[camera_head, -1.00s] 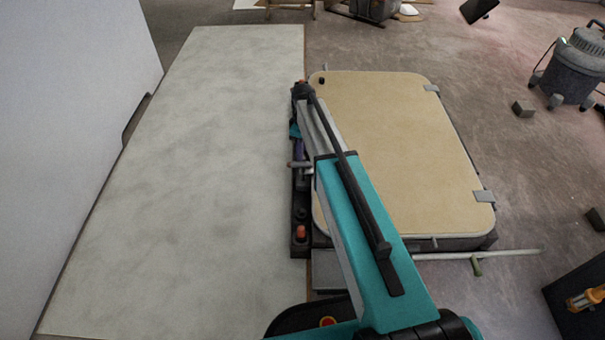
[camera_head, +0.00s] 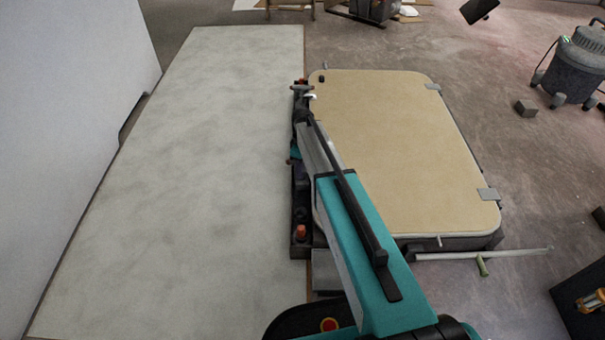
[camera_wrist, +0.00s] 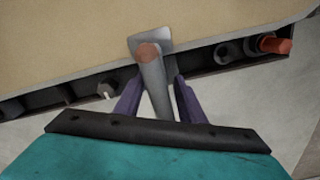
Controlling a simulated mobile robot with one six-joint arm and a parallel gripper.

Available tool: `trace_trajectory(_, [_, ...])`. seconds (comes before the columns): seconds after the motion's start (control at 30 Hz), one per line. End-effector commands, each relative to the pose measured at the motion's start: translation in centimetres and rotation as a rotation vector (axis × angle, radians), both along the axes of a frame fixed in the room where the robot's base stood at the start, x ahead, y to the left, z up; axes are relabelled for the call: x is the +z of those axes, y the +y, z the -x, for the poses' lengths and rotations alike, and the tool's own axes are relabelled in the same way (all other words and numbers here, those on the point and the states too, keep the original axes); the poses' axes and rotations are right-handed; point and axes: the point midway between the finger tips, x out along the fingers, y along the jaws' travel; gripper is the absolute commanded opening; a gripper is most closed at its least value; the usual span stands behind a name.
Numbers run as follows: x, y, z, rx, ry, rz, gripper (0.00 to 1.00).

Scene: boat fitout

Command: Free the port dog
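The tan hatch panel (camera_head: 390,140) lies flat beside the long pale bench. In the wrist view, a grey lever (camera_wrist: 155,80) with a copper-coloured round end sits on a pale plate at the panel (camera_wrist: 60,45) edge; it looks like a dog, but I cannot tell if it is the port one. My gripper (camera_wrist: 157,88) has its two purple fingers apart, one on each side of the lever, with gaps visible. In the head view my arm hides the gripper and most of the panel's left edge. A grey T-shaped handle (camera_head: 301,88) shows at the panel's far left corner.
A dark rail (camera_head: 300,190) with an orange-tipped piece (camera_head: 301,231) runs along the panel's left side. The pale bench top (camera_head: 190,170) is bare. Grey clips (camera_head: 488,194) sit on the panel's right edge. A bar (camera_head: 490,254) extends near its front.

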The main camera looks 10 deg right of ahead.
Motion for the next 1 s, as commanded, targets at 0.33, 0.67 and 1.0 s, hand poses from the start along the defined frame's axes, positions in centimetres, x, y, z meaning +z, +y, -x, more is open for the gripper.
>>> trace_trajectory(0.33, [-1.74,0.01,0.0,0.0,0.0,0.0,0.36])
trace_trajectory(0.67, [-1.71,0.01,0.0,0.0,0.0,0.0,0.16])
trace_trajectory(1.0, [-1.71,0.02,0.01,-0.001,0.0,0.0,0.0])
